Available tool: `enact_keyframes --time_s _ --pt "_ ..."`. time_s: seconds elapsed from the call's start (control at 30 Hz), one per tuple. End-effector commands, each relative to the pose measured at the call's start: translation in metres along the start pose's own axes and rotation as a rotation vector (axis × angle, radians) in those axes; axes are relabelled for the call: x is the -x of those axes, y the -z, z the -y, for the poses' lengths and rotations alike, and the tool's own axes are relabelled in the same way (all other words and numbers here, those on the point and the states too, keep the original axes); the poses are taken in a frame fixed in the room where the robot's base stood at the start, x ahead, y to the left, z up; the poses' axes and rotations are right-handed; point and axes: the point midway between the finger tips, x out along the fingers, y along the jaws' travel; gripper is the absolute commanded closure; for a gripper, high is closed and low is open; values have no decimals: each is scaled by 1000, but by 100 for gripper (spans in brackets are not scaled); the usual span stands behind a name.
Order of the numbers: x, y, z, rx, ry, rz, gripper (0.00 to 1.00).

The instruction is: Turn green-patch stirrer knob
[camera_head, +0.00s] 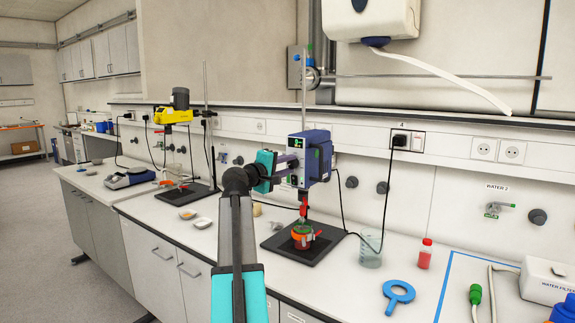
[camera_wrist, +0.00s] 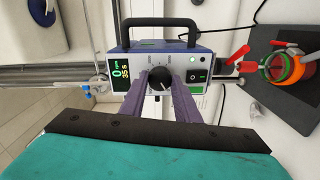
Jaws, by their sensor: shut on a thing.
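The stirrer (camera_head: 318,158) is a blue box with a pale front panel, mounted on a rod above a red-and-green vessel (camera_head: 303,236). In the wrist view the stirrer's panel (camera_wrist: 122,56) faces me, with a lit display (camera_wrist: 121,77) at left and a black switch (camera_wrist: 196,76) at right. The round black knob (camera_wrist: 160,82) is between them. My gripper (camera_wrist: 160,76) is shut on the knob, a purple-grey finger on each side. In the head view my gripper (camera_head: 284,165) reaches the panel and the knob is hidden. Small green marks show on the panel.
A yellow stirrer (camera_head: 172,115) stands further left on the bench.

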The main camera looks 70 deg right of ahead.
Motion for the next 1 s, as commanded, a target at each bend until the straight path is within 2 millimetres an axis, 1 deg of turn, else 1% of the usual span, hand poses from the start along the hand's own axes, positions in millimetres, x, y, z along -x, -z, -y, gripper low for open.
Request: enact_keyframes --time_s 0.27,0.3,0.4,0.77,0.87,1.0 --pt "0 0 0 3 0 0 94" --pt "0 0 0 2 0 0 68" --pt "0 0 0 2 0 0 52" --pt "2 0 0 0 0 0 52" --pt "6 0 0 0 0 -1 52" --pt "18 0 1 0 -1 -3 52"
